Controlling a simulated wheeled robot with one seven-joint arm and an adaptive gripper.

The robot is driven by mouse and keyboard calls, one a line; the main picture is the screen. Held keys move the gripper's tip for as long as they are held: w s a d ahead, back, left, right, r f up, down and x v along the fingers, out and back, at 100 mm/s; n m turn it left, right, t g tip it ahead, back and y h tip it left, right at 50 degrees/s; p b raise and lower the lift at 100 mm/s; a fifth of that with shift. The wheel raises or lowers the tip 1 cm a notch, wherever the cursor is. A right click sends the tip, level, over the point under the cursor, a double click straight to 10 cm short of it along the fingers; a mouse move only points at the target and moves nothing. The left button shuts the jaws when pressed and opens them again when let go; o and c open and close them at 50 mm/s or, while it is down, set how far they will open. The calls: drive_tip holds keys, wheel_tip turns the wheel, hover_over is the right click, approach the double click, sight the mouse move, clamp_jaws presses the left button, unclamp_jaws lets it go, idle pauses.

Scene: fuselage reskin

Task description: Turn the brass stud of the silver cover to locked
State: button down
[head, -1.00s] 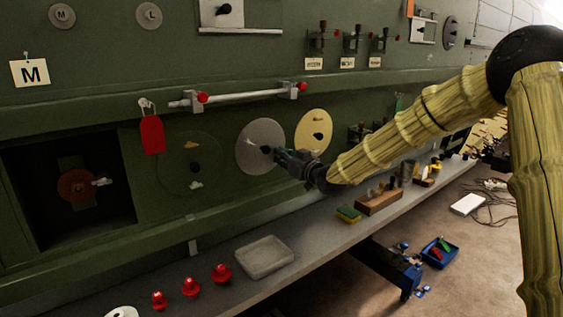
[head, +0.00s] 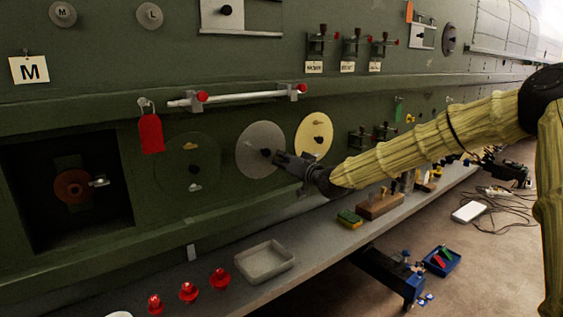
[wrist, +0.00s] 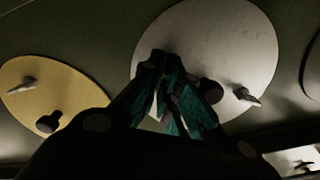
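The silver cover (head: 251,135) is a round pale grey plate on the green panel, and it fills the upper middle of the wrist view (wrist: 230,40). In the wrist view its small pointed stud (wrist: 246,96) lies at a slant beside a round black knob (wrist: 211,91). My gripper (head: 278,157) is in front of the cover's lower right edge. In the wrist view the teal fingertips (wrist: 168,64) come together over the cover, left of the knob, with nothing visible between the tips. The stud is outside the fingers. I cannot tell whether the tips touch the cover.
A yellow cover (head: 313,148) with its own stud and knob is close on the right. Below, the ledge holds a grey tray (head: 264,263), several red pieces (head: 188,291) and a wooden block (head: 381,206).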

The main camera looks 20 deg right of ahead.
drive_tip(key=c, duration=1.7)
unclamp_jaws()
drive_tip(key=shift+d, duration=0.1)
drive_tip(key=shift+o, duration=0.2)
drive_tip(key=v, duration=1.2)
